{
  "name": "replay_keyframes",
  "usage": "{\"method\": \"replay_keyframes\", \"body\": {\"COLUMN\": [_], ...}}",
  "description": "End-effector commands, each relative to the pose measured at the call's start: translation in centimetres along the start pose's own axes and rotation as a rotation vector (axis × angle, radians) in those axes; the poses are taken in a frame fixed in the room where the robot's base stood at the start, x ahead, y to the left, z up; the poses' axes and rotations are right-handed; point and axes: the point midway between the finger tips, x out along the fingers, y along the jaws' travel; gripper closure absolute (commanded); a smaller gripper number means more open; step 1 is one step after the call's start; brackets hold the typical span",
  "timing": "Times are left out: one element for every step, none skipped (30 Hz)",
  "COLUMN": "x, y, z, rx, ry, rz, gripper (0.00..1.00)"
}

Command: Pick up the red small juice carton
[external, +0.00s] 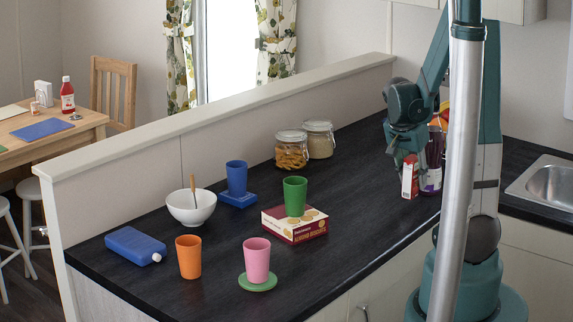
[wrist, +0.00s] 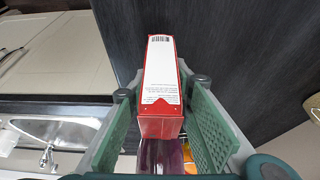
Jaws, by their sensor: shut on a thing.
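The red small juice carton (external: 410,178) is red and white and upright at the right end of the dark counter in the external view. In the wrist view the carton (wrist: 162,85) lies between the two green finger pads, with its white face and barcode showing. My gripper (external: 408,160) is above and around the carton and shut on it. The fingers also show in the wrist view (wrist: 165,100). I cannot tell whether the carton's base touches the counter.
A purple-labelled jar (external: 432,178) stands close behind the carton. Glass jars (external: 291,150) stand at the back. A biscuit box (external: 294,226) with a green cup (external: 295,196) on it is to the left. The sink (external: 545,183) is at right. The middle counter is clear.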

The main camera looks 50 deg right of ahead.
Motion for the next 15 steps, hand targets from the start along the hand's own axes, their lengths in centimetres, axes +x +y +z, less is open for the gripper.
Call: {"method": "replay_keyframes", "body": {"x": [-0.7,-1.1,-1.5,-1.9,-2.2,-2.7,-3.1,-3.4,-3.9,-4.2,-4.5,-4.9,-5.2,-5.4,-5.7], "y": [0.0,0.0,0.0,0.0,0.0,0.0,0.0,0.0,0.0,0.0,0.0,0.0,0.0,0.0,0.0], "z": [-0.3,-0.4,-0.6,-0.8,-0.9,-1.1,-1.2,-1.4,-1.6,-1.7,-1.9,-2.0,-2.1,-2.2,-2.4], "rx": [0.000,0.000,0.000,0.000,0.000,0.000,0.000,0.000,0.000,0.000,0.000,0.000,0.000,0.000,0.000], "ry": [0.000,0.000,0.000,0.000,0.000,0.000,0.000,0.000,0.000,0.000,0.000,0.000,0.000,0.000,0.000], "rz": [0.000,0.000,0.000,0.000,0.000,0.000,0.000,0.000,0.000,0.000,0.000,0.000,0.000,0.000,0.000], "gripper": [0.93,0.93,0.93,0.93,0.93,0.93,0.93,0.93,0.93,0.93,0.93,0.93,0.93,0.93,0.93]}}
